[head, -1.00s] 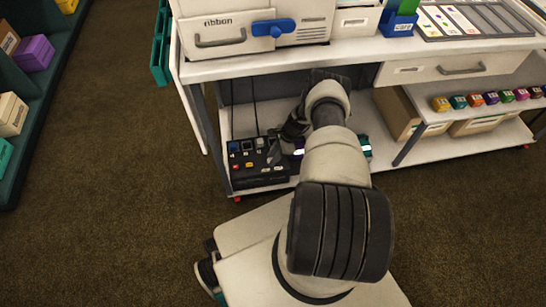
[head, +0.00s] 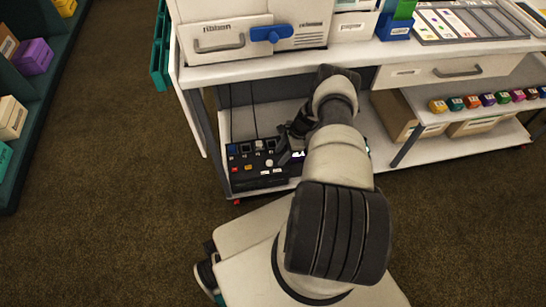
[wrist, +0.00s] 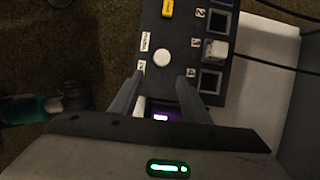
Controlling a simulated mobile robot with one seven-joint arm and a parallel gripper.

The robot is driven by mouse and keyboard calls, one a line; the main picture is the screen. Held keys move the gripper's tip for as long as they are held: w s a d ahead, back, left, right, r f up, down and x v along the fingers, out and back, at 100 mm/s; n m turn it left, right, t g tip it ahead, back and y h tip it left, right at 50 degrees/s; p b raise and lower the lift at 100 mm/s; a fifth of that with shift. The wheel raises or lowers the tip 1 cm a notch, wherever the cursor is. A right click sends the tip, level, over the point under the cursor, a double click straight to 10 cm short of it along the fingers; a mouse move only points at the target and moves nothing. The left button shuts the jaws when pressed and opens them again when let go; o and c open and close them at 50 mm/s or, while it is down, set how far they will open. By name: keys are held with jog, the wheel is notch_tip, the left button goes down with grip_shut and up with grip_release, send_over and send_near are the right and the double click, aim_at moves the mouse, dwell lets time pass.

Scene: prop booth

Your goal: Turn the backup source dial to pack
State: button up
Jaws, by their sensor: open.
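The black control box (head: 246,180) sits on the cart's lower shelf and also fills the middle of the wrist view (wrist: 181,42). A round white knob (wrist: 162,57), which looks like the dial, stands on it with two small white labels to its left; their words are too small to read. My gripper (wrist: 160,76) is open. Its two fingertips are just below the knob in the wrist view, one to each side, not closed on it. Which way the knob points cannot be told. In the head view my arm hides the box's right end.
A yellow control (wrist: 167,10) is near the knob. A column of square sockets (wrist: 210,82), one with a white cap (wrist: 216,49), is to the right. Dark cables run behind the box. The cart's white top (head: 300,61) overhangs the shelf.

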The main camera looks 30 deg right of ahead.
jog(key=d, duration=0.3)
jog(key=s+d, duration=0.1)
jog(key=d, duration=0.2)
jog(key=s+d, duration=0.1)
jog(key=d, duration=0.1)
jog(key=shift+s+d+f+b, duration=0.1)
jog(key=shift+s+d+b, duration=0.1)
jog(key=shift+d+b, duration=0.2)
